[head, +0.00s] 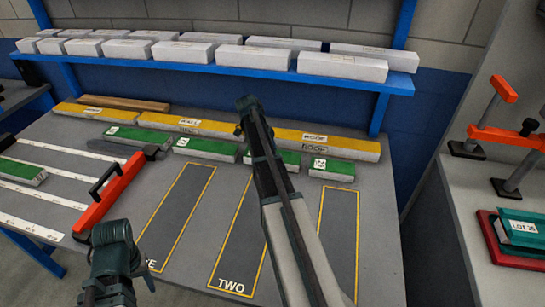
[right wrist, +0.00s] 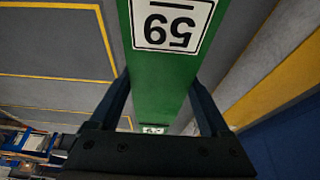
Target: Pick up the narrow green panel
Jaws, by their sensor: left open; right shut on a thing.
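Several green-topped panels lie in a row on the grey bench, such as one at the left (head: 137,137), one in the middle (head: 205,149) and a short one at the right end (head: 331,168). The panel marked 59 (right wrist: 165,75) is in the right wrist view, with my right gripper (right wrist: 160,88) shut across its sides. In the head view this seems to be the panel (head: 287,158) partly hidden by my right arm; I cannot tell whether it is lifted. My left gripper (head: 112,262) is open and empty at the lower left.
Yellow panels (head: 190,124) lie behind the green row. A red-and-black clamp bar (head: 112,192) lies left of the outlined mats (head: 178,212). A blue shelf (head: 240,70) with white blocks is above. At right, a side table (head: 470,185) holds red clamps and stacked pieces.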

